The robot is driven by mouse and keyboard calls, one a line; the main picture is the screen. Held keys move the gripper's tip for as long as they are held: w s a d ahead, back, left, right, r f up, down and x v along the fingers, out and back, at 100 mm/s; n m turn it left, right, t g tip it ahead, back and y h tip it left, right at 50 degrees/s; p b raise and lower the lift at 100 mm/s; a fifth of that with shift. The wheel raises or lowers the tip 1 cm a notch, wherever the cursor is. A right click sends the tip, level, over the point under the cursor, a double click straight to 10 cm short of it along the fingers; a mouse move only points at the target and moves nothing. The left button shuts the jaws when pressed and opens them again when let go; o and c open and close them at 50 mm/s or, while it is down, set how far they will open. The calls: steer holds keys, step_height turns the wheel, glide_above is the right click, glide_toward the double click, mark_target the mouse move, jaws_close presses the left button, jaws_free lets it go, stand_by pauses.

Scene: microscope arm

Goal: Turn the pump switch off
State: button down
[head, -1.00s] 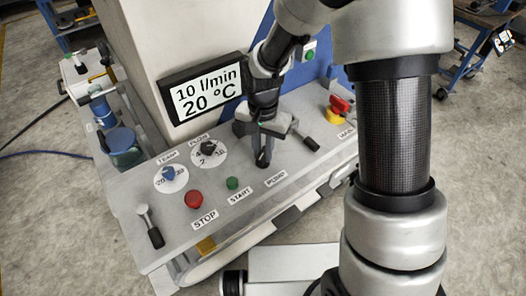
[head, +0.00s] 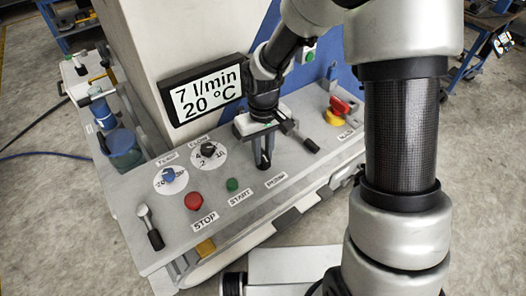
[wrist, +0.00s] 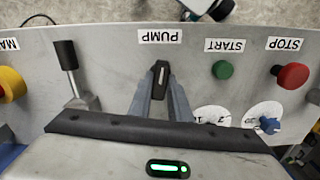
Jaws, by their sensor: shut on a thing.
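The pump switch (wrist: 160,73) is a small black knob with a light mark, near the PUMP label (wrist: 160,36) on the grey panel. In the wrist view my gripper (wrist: 160,80) has its two fingers shut on the switch, one on each side. In the head view my gripper (head: 263,160) points down at the panel behind the PUMP label, and its fingers mostly hide the switch. The display (head: 207,92) reads 7 l/min and 20 °C.
Left of my gripper are a green START button (head: 232,184), a red STOP button (head: 193,201), a blue temperature knob (head: 168,174) and a black flow knob (head: 208,149). To its right are a black-handled lever (head: 309,144) and a red-and-yellow main switch (head: 338,109).

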mark_target(263, 155)
steer(key=shift+n, duration=0.9)
steer(key=c, duration=1.6)
jaws_free()
steer(key=shift+c, duration=0.2)
steer(key=shift+r, duration=0.1)
step_height(263, 155, up, 17)
steer(key=p, duration=0.1)
steer(key=shift+r, duration=0.15)
